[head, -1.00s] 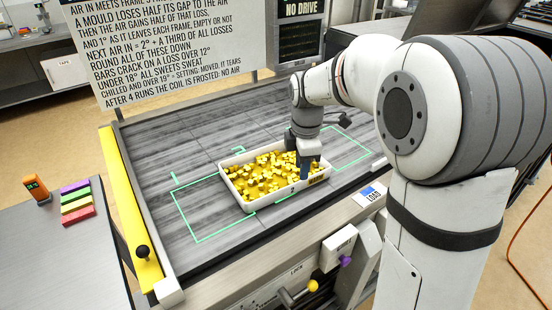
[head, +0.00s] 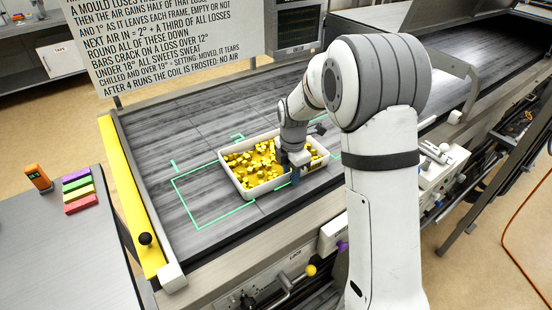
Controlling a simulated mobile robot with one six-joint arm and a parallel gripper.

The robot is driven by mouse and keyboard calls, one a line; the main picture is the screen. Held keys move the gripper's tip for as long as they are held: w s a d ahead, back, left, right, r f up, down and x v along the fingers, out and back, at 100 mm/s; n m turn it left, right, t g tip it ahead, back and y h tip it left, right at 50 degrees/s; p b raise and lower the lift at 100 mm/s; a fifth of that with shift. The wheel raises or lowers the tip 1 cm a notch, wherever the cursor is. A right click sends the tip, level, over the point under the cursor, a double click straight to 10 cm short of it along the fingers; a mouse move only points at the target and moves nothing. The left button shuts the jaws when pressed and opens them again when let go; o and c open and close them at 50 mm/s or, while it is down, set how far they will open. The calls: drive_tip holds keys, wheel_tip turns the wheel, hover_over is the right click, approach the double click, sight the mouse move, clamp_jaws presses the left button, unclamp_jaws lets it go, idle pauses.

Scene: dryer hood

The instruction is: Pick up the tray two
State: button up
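A white rectangular tray (head: 261,192) full of loose yellow pieces (head: 250,165) lies on the grey slatted bed. It sits between two green outlined areas and covers part of them. No number is readable on it, so I cannot tell whether it is tray two. No other tray is in view. My gripper (head: 295,174) points down at the tray's near long side, right of its middle. Its dark fingertips are at the near rim. The fingers are small and partly hidden, so whether they are open or closed on the rim is unclear.
A yellow rail (head: 133,205) with a black knob edges the bed at left. A side table (head: 65,255) carries coloured blocks (head: 77,192) and an orange device (head: 38,178). A sign and a dark screen (head: 299,28) stand behind. The left green area (head: 205,205) is mostly clear.

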clamp_jaws()
drive_tip(key=shift+r, duration=0.1)
idle(1.3)
